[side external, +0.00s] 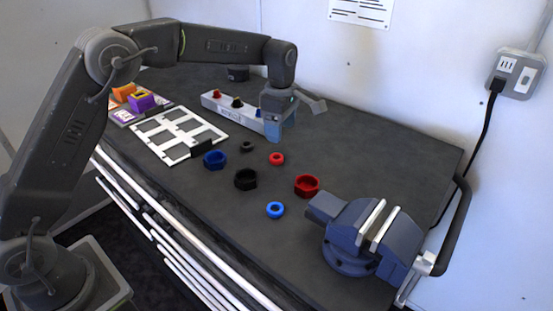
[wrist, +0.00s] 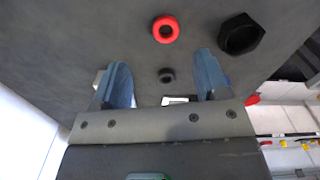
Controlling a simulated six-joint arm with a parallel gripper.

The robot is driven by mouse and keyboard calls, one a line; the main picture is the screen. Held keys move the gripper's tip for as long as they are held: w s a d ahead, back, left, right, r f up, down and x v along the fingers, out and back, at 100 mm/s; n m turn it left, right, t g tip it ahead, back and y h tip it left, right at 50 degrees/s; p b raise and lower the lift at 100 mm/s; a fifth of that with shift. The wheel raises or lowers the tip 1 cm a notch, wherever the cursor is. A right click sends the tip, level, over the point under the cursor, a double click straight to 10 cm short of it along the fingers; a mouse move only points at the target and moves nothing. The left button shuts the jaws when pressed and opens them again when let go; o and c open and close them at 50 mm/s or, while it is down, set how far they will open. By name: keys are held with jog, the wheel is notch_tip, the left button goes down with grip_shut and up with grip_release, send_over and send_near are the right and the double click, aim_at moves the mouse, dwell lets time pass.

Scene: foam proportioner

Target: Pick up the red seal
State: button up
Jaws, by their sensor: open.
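The red seal (side external: 276,159) is a small red ring lying flat on the dark table, in the middle of the side view. In the wrist view the red seal (wrist: 166,29) is near the top, just beyond the fingertips. My gripper (side external: 280,130) points down beside the block with coloured knobs, apart from the seal. In the wrist view my gripper (wrist: 163,62) has its two blue fingers spread with nothing held. A small black ring (wrist: 166,75) shows between the fingers, on the table.
Near the seal lie a black nut (side external: 246,179), a blue nut (side external: 215,159), a red nut (side external: 307,186) and a blue ring (side external: 275,210). A blue vise (side external: 365,238) stands at the right. A white frame (side external: 172,135) and the knob block (side external: 226,109) lie left.

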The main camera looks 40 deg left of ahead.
aim_at(278, 157)
notch_tip(278, 157, down, 3)
jog(key=shift+s+f, duration=0.2)
jog(key=shift+f, duration=1.15)
jog(key=shift+s+f, duration=0.2)
jog(key=shift+f, duration=1.1)
jog(key=shift+c, duration=0.3)
jog(key=c, duration=0.9)
jog(key=shift+r, duration=0.15)
jog(key=shift+c, duration=0.2)
